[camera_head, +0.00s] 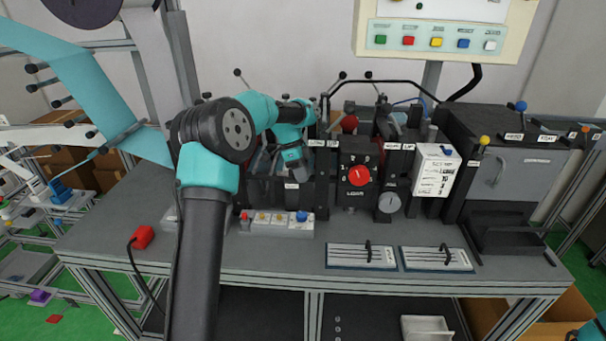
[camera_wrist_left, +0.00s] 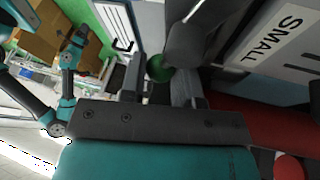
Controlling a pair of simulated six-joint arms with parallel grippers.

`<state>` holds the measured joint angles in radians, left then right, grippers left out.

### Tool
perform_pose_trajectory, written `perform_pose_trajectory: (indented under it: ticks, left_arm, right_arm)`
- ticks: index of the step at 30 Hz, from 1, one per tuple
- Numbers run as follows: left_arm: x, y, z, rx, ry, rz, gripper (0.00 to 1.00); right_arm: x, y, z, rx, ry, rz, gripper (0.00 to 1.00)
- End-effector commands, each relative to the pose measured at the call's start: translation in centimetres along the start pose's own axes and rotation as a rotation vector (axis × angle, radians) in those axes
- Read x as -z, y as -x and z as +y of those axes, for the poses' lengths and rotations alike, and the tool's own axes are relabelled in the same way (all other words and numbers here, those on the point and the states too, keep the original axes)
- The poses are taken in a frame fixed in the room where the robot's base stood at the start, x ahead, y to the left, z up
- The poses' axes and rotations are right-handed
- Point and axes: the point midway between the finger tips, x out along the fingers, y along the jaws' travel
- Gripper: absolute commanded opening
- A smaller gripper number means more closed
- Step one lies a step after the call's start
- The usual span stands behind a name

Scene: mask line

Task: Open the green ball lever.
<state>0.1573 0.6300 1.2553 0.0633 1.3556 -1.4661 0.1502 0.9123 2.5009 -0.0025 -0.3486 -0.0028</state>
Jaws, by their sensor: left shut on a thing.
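The green ball lever (camera_wrist_left: 158,67) shows in the left wrist view as a dark green ball between the two dark fingers of my left gripper (camera_wrist_left: 157,84). The gripper is shut on it. In the head view my left gripper (camera_head: 297,172) points down among the dark machine parts, left of the red dial. The ball cannot be made out there. My right arm shows small at the left of the wrist view; its gripper (camera_wrist_left: 80,35) is too small to read.
A black box with a red dial (camera_head: 360,176) stands right of my left gripper. A switch strip (camera_head: 277,223) lies in front. Black posts and other ball-tipped levers crowd the machine. Two white plates with black handles (camera_head: 362,257) lie on the front right of the bench.

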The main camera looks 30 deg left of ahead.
Motion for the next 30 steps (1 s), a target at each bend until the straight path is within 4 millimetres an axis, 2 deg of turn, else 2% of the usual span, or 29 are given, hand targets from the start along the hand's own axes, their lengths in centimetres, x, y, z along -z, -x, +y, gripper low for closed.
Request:
perform_pose_trajectory:
  ticks: [4, 10, 18, 28, 29, 30]
  left_arm:
    - [0.0, 0.0, 0.0, 0.000, 0.000, 0.000, 0.06]
    - [0.0, 0.1, -0.2, 0.021, 0.047, 0.010, 0.06]
    - [0.1, 0.2, -0.9, 0.090, 0.213, 0.045, 0.06]
    - [0.1, 0.2, -1.0, 0.099, 0.236, 0.050, 0.06]
    - [0.1, 0.2, -1.0, 0.099, 0.236, 0.050, 0.30]
    - [0.1, 0.2, -1.0, 0.099, 0.236, 0.050, 0.34]
  right_arm:
    - [0.0, 0.0, 0.0, 0.000, 0.000, 0.000, 0.43]
    - [0.0, 0.0, 0.0, 0.000, 0.000, 0.000, 0.43]
    - [0.0, 0.0, 0.0, 0.000, 0.000, 0.000, 0.43]
    - [0.0, 0.0, 0.0, 0.000, 0.000, 0.000, 0.43]
    - [0.0, 0.0, 0.0, 0.000, 0.000, 0.000, 0.43]
    - [0.0, 0.0, 0.0, 0.000, 0.000, 0.000, 0.43]
